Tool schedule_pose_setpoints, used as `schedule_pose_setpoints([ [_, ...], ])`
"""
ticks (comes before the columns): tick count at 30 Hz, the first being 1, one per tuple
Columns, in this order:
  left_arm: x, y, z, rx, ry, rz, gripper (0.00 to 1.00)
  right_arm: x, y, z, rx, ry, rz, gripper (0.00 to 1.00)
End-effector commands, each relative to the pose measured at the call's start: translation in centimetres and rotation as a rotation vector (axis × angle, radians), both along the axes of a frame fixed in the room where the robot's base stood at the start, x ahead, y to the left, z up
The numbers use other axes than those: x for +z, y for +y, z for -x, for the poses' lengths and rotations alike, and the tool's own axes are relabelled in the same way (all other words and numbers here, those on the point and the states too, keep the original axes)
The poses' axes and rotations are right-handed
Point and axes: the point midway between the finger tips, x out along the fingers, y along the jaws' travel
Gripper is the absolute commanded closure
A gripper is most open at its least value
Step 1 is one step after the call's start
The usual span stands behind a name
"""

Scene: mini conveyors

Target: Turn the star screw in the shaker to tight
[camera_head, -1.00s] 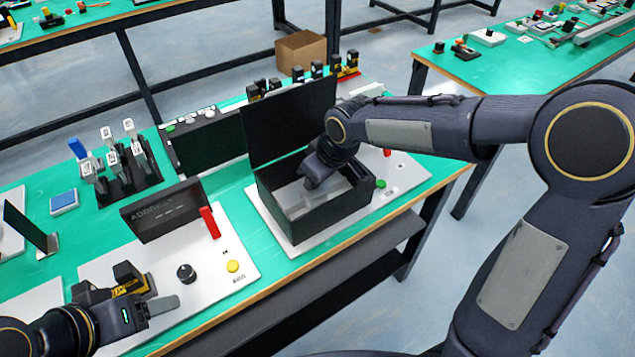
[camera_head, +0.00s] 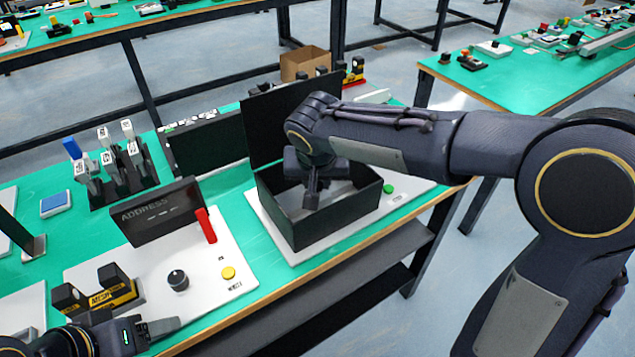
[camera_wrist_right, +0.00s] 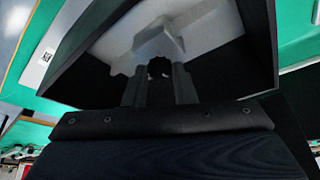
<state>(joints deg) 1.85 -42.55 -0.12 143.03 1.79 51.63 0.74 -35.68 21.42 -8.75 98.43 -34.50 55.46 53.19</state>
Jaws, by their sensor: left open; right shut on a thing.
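The shaker is a black open-topped box (camera_head: 290,225) with a pale interior and a raised black lid, on a white plate. My right gripper (camera_head: 311,198) points down inside it. In the right wrist view its two fingers (camera_wrist_right: 158,75) are shut on a small dark knob, the star screw (camera_wrist_right: 158,66), in front of a pale block. The fingers hide most of the screw, and I cannot tell how tight it is. My left gripper (camera_head: 152,330) is open and empty at the lower left, near the table's front edge.
An address panel (camera_head: 160,212) with a red lever, a black knob (camera_head: 178,280) and a yellow button (camera_head: 228,272) stands left of the shaker. A green button (camera_head: 388,188) is at its right. A rack of tags (camera_head: 120,178) stands at the back left.

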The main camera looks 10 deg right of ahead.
Motion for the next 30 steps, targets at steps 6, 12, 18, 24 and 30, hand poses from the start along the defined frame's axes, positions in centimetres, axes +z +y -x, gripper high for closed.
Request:
schedule_pose_setpoints([
  [6,-0.3,0.0,0.0,0.0,0.0,0.0,0.37,-0.02,0.1,0.0,-0.055,0.001,0.0,0.99],
  [12,-0.34,0.0,0.0,0.0,0.0,0.0,0.37,0.01,0.09,0.0,-0.069,0.001,-0.001,0.99],
  [18,-0.33,0.0,0.0,0.0,0.0,0.0,0.37,0.01,0.08,0.0,-0.069,0.002,-0.001,0.99],
  [24,-0.33,0.0,0.0,0.0,0.0,0.0,0.37,-0.01,0.08,0.0,-0.068,0.002,-0.001,0.61],
  [30,-0.33,0.01,0.0,0.0,0.0,0.0,0.37,0.0,0.08,-0.01,-0.067,0.001,0.0,0.54],
])
